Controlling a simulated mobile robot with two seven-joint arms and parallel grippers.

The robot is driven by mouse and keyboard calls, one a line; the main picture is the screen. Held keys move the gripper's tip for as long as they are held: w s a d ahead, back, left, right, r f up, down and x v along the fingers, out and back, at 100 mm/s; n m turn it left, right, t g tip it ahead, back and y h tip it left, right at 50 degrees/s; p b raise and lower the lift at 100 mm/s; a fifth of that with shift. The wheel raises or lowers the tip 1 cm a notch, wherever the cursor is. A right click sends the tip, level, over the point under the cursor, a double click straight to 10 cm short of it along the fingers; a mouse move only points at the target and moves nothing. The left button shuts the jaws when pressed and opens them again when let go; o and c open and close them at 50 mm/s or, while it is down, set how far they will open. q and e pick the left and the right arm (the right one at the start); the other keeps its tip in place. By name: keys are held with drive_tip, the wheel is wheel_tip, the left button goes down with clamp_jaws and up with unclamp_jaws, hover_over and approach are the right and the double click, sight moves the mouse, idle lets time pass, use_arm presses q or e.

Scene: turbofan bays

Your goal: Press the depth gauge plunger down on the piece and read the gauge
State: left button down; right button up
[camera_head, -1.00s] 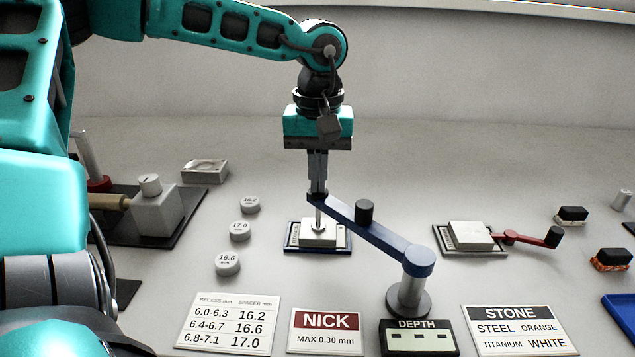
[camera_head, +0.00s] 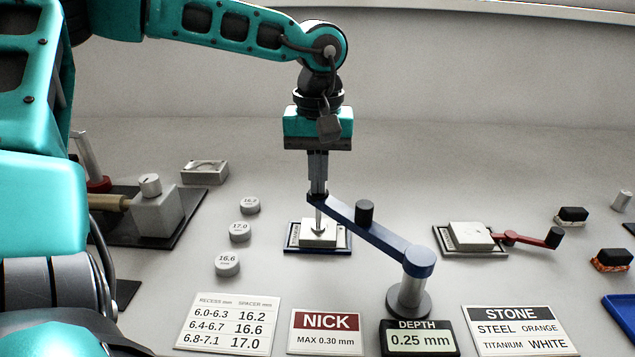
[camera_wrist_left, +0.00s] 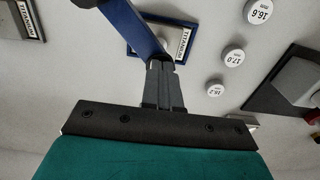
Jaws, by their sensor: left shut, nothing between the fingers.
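The depth gauge is a blue arm (camera_head: 370,237) on a grey post with a round base (camera_head: 407,303). Its plunger tip reaches down onto the pale piece (camera_head: 319,233), which sits on a blue-edged plate (camera_head: 343,247) labelled TITANIUM. The DEPTH display (camera_head: 419,340) reads 0.25 mm. My left gripper (camera_head: 318,192) is shut, pointing down, its fingertips at the plunger's top at the end of the blue arm. In the left wrist view the shut fingers (camera_wrist_left: 160,65) meet the blue arm's end, and the plate shows beyond (camera_wrist_left: 185,42). My right gripper is not in view.
Spacers marked 16.2 (camera_head: 250,205), 17.0 (camera_head: 240,232) and 16.6 (camera_head: 227,264) lie left of the plate. A NICK card (camera_head: 325,332) reads MAX 0.30 mm. A second plate with a pale block (camera_head: 470,236) and a red crank (camera_head: 530,240) stand right. Dark-topped blocks (camera_head: 572,215) lie far right.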

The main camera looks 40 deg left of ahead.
use_arm(q)
drive_tip(key=shift+s+f, duration=0.15)
drive_tip(key=shift+f, duration=0.05)
wheel_tip(320, 180, up, 2)
drive_tip(key=shift+r+p, duration=0.1)
drive_tip(key=shift+p, duration=0.8)
drive_tip(key=shift+r+p, duration=0.5)
drive_tip(key=shift+r, duration=0.25)
wheel_tip(320, 180, up, 2)
drive_tip(key=shift+r+p, duration=0.1)
drive_tip(key=shift+p, duration=0.65)
drive_tip(key=shift+r+p, duration=0.45)
drive_tip(key=shift+r, duration=0.15)
drive_tip(key=shift+r+p, duration=0.6)
drive_tip(key=shift+r, duration=0.3)
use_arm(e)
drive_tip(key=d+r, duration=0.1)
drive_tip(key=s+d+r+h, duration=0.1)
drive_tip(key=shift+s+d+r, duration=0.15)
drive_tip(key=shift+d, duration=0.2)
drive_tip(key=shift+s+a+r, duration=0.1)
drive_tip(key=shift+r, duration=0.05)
